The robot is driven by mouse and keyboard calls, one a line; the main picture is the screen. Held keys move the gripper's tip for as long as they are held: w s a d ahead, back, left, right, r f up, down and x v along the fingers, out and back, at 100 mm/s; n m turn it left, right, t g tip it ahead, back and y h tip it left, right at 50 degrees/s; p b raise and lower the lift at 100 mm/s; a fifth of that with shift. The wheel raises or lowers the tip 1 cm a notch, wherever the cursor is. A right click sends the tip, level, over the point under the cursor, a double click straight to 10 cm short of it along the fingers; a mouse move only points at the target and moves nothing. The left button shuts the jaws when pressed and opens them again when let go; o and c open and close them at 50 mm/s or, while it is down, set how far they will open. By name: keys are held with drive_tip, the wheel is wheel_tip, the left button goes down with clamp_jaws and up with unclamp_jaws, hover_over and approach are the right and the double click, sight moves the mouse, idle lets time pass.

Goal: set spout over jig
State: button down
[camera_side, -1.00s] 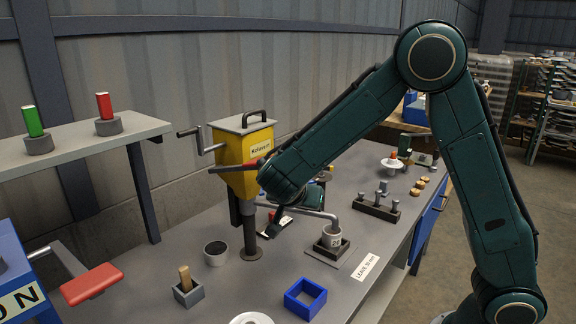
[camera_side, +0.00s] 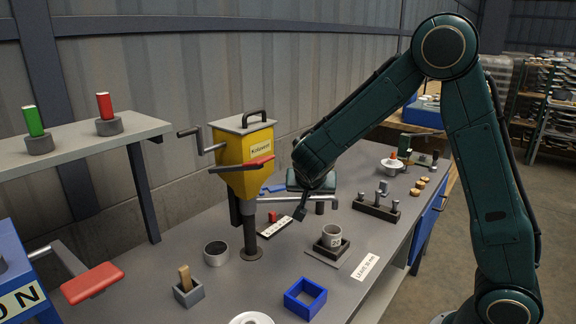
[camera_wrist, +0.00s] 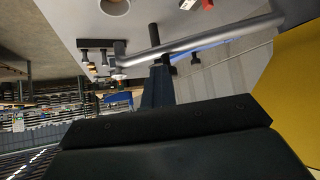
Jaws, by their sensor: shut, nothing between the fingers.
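The spout is a grey bent pipe (camera_side: 326,198) that runs right from the post of the yellow hopper (camera_side: 237,172). Its downturned end is behind the jig (camera_side: 321,253), not above it. The jig is a dark square base on the bench, and a pale cup (camera_side: 331,238) stands in it. My gripper (camera_side: 301,213) is shut and empty, pointing down beside the spout near its middle. I cannot tell if it touches the pipe. In the wrist view, the spout (camera_wrist: 200,43) crosses above the fingers (camera_wrist: 158,86).
A peg rack (camera_side: 376,208) stands right of the spout's end. A grey cup (camera_side: 216,254), a blue square frame (camera_side: 305,298) and a wooden peg in a holder (camera_side: 188,292) are in front.

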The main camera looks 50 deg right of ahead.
drive_tip(key=shift+d, duration=0.2)
drive_tip(key=s+a+r, duration=0.6)
drive_tip(key=s+a, duration=0.1)
drive_tip(key=a, duration=0.2)
drive_tip(key=shift+s+r, duration=0.35)
idle(0.4)
drive_tip(key=s+a+r+n+y, duration=0.1)
drive_tip(key=s+n+y, duration=0.3)
drive_tip(key=s, duration=0.5)
drive_tip(key=s+a+r+n+y, duration=0.2)
drive_tip(key=s+r+n+y, duration=0.1)
drive_tip(key=s+n, duration=0.4)
drive_tip(key=shift+s+a+n+t+y, duration=0.3)
drive_tip(key=shift+s+y, duration=0.3)
drive_tip(key=shift+s, duration=0.55)
